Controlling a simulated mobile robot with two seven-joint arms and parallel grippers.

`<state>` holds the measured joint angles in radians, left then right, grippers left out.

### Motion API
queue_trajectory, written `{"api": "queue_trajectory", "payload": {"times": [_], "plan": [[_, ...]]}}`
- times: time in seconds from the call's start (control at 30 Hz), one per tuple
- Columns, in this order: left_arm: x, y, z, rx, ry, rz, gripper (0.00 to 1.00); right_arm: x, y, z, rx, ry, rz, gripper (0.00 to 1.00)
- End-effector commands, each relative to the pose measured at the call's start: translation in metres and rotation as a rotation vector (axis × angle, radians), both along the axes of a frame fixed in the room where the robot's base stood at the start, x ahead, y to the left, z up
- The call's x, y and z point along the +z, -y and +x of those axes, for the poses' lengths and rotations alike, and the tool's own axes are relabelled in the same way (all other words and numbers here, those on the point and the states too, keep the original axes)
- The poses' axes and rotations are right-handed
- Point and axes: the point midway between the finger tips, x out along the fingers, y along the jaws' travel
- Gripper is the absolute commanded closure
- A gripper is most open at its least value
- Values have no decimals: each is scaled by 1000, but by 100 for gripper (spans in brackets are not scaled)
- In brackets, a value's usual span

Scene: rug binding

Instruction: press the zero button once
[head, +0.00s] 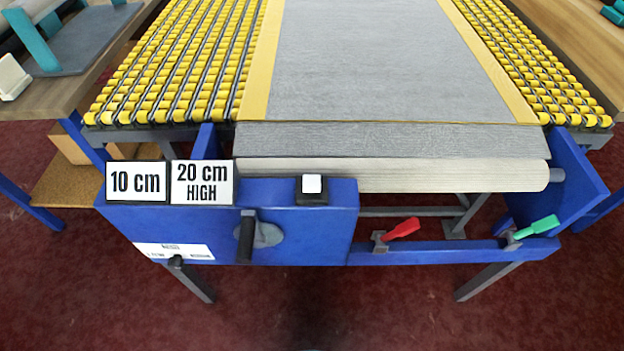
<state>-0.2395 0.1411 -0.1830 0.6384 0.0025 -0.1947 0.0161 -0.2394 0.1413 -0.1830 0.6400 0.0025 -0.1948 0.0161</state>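A white square button (312,184) in a black housing sits on top of the blue machine box (300,222), at its right end. No legible mark shows on it, so I cannot tell from lettering that it is the zero button. It is the only push button that I can make out. Neither of my grippers is in the head view, and nothing touches the button.
Signs reading "10 cm" (136,182) and "20 cm HIGH" (202,182) stand left of the button. Below are a black crank handle (246,238), a red lever (402,229) and a green lever (537,226). Behind lies a grey rug (375,60) over yellow rollers (190,60).

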Motion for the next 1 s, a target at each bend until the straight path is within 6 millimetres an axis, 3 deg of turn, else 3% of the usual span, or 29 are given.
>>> {"api": "queue_trajectory", "payload": {"times": [0.03, 0.37, 1.0], "plan": [[0, 0, 0, 0, 0, 0, 64, 0, 0, 0, 0, 0, 0, 100], [0, 0, 0, 0, 0, 0, 100, 0, 0, 0, 0, 0, 0, 100], [0, 0, 0, 0, 0, 0, 100, 0, 0, -1, 0, -2, 0, 100]]}}
